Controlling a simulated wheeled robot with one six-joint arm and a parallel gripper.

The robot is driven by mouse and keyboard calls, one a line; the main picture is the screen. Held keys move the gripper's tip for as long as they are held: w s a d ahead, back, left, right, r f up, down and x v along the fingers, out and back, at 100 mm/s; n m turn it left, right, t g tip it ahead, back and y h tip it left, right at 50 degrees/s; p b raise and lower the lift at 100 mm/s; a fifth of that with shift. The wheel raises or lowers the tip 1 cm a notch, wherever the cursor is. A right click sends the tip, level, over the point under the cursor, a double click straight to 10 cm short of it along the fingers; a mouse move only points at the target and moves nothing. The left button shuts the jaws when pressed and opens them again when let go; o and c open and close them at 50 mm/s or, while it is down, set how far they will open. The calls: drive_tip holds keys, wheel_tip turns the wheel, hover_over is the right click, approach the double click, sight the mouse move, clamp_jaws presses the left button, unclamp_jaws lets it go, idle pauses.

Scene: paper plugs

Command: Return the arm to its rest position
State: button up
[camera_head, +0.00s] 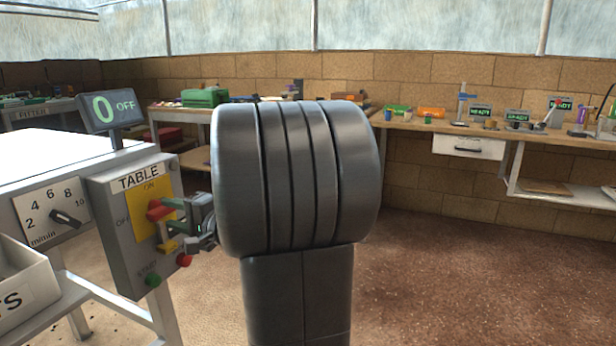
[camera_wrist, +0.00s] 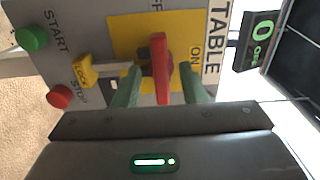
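My gripper (camera_wrist: 160,88) is at the front of the grey TABLE switch box. Its two green fingers stand apart on either side of the red switch handle (camera_wrist: 160,65), with gaps visible on both sides. In the head view my gripper (camera_head: 178,225) is at the left, beside my large dark arm link, which fills the middle. The red handle (camera_head: 157,210) sits on a yellow plate (camera_head: 144,196) marked ON and OFF. The display (camera_head: 112,108) reads 0 OFF. A yellow LOCK tab (camera_wrist: 88,72) is near the handle.
Green START (camera_wrist: 32,39) and red STOP (camera_wrist: 60,96) buttons are close to my gripper. A speed dial (camera_head: 66,218) and a white bin (camera_head: 22,285) are at the left. Workbenches (camera_head: 450,127) line the brick wall. The brown floor (camera_head: 470,270) at right is clear.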

drive_tip(key=shift+x, duration=1.1)
